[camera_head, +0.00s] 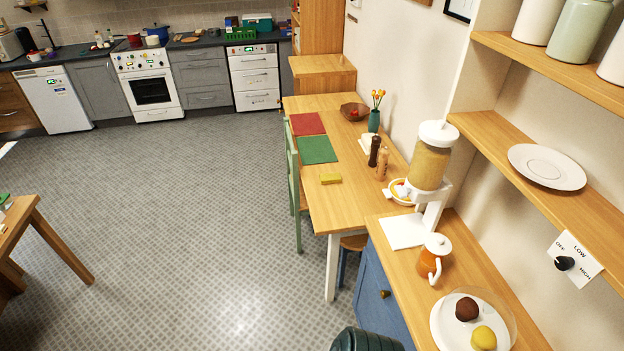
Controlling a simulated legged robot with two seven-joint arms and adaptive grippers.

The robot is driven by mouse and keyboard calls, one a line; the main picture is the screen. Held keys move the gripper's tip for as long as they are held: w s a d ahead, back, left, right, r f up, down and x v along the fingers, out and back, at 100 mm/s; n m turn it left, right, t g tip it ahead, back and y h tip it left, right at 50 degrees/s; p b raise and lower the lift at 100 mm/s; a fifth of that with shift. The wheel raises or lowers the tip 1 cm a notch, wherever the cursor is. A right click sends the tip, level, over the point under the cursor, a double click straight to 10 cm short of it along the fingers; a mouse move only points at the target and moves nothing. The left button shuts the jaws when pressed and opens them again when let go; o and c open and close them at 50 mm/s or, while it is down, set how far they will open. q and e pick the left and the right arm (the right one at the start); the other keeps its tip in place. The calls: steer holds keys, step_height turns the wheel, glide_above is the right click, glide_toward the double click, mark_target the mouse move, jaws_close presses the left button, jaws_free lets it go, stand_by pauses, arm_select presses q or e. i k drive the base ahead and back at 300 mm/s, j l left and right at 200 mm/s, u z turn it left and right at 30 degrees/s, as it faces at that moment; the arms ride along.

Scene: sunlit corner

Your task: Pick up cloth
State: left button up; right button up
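No cloth can be picked out with certainty. On the wooden dining table (345,212) lie a flat red mat (307,124) and a flat green mat (317,150), both cloth-like. A small yellow block (330,178), perhaps a sponge or folded cloth, lies in front of the green mat, apart from it. A pale flat item (365,143), perhaps a napkin, lies partly hidden behind the dark pepper mill. Neither of my grippers shows in the head view.
A green chair (295,180) stands at the table's left side. The blue cabinet (377,295) in front carries a dispenser (430,163), an orange jug (430,264) and a plate (447,328). A wooden table (20,222) stands at left. The grey floor between is clear.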

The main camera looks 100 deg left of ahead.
mark_target(333, 177)
steer(key=u, duration=3.2)
steer(key=i+j+z, duration=0.15)
steer(key=z, duration=0.25)
steer(key=i+j+z, duration=0.1)
steer(key=z, duration=0.35)
steer(key=i+j+z, duration=0.1)
steer(key=j+z, duration=0.3)
